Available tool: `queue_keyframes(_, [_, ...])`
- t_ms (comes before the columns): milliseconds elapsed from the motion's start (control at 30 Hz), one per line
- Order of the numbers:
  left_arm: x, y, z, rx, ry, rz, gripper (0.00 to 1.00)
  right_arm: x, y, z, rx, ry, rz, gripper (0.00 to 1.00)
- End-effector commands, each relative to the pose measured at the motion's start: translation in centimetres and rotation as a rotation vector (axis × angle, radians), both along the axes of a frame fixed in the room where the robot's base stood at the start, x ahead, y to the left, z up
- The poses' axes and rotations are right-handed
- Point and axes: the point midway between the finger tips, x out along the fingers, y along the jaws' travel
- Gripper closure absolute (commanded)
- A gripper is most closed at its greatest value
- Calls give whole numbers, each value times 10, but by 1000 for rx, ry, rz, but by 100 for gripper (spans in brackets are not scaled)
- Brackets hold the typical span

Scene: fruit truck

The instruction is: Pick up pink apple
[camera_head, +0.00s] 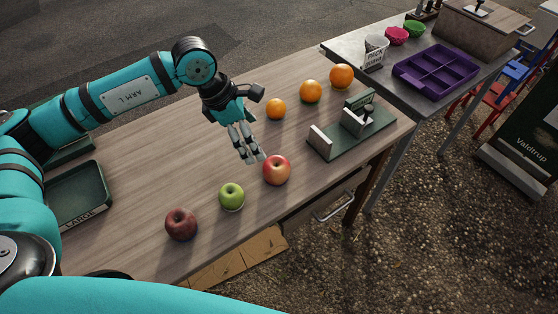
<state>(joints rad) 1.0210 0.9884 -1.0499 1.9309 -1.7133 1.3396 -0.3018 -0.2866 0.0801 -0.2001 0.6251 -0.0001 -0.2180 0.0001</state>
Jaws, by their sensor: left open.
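The pink apple (277,170), pinkish red with yellowish patches, stands on the wooden table (135,160) near its front edge. A green apple (231,196) and a dark red apple (181,224) stand to its left. My left gripper (254,158) is open and empty. Its fingers point down just to the upper left of the pink apple. I cannot tell whether a fingertip touches it. My right gripper does not show.
Three oranges (311,91) stand along the table's back right. A green sorting stand (350,133) is right of the pink apple. A dark green tray (80,194) labelled LARGE lies at left. A purple divided tray (436,70) is on the grey side table (402,95).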

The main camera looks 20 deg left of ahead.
Motion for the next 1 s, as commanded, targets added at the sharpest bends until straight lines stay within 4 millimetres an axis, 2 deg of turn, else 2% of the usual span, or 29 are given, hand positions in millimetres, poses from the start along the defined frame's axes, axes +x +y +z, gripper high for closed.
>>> queue_keyframes(200, [6,-18,-44,0,7,-1,5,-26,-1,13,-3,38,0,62])
queue_keyframes(300, [10,-25,-62,0,5,-1,5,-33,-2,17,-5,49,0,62])
queue_keyframes(433, [13,-31,-79,-1,2,-1,5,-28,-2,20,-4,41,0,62])
queue_keyframes(667, [16,-36,-93,0,3,0,5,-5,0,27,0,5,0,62])
queue_keyframes(800, [19,-44,-112,1,4,0,5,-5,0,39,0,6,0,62])
queue_keyframes(1000, [23,-50,-134,1,1,1,5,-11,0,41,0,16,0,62])
